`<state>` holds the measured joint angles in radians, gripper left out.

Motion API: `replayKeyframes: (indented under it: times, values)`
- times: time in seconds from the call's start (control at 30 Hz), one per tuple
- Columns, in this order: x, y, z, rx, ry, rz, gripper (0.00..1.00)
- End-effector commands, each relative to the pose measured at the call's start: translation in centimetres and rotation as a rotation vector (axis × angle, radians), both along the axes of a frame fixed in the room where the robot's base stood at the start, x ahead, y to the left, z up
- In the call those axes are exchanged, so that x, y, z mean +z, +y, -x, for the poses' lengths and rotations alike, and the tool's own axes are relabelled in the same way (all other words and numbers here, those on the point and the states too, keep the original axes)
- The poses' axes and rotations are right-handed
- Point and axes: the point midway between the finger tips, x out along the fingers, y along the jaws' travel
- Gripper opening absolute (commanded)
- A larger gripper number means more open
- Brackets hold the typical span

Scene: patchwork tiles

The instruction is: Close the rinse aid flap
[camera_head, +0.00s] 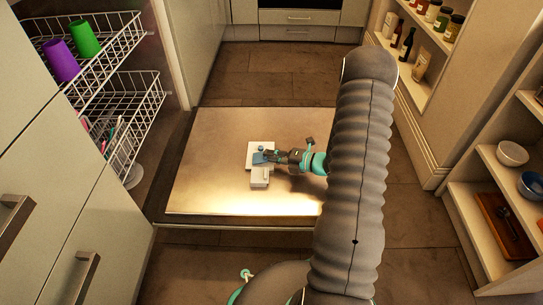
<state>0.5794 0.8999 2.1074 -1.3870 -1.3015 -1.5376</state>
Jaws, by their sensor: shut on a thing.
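The dishwasher door (215,185) lies open and flat, its metal inner face up. A white dispenser (260,180) is set near the middle of it. A small blue piece (259,157), which looks like the rinse aid flap, stands out from the dispenser's upper part. My gripper (270,156) reaches in from the right, low over the door, and its dark fingers are shut on the blue flap. The fingertips hide part of the flap and its hinge side. The flap's exact angle is too small to tell.
Pulled-out wire racks (120,95) hold a purple cup (61,61) and a green cup (84,39) at the left. Shelves with bowls (512,153) and bottles (407,43) stand at the right. The tiled floor (290,75) beyond the door is clear.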

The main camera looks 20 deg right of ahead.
Motion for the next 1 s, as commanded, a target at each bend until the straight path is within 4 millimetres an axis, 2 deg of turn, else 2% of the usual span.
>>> replayKeyframes:
  times: [0.07, 0.1, 0.17, 0.63, 1.0]
  values:
    - [0.0, 0.0, -0.1, -0.001, 0.0, 0.0, 0.0]
    - [0.0, 0.0, -0.1, -0.001, 0.0, 0.0, 0.24]
    - [0.0, 0.0, 0.0, -0.001, 0.0, 0.0, 0.38]
    - [0.4, 0.1, -0.1, -0.001, 0.016, 0.04, 0.38]
    - [2.8, 1.3, -0.5, 0.002, 0.116, 0.29, 0.38]
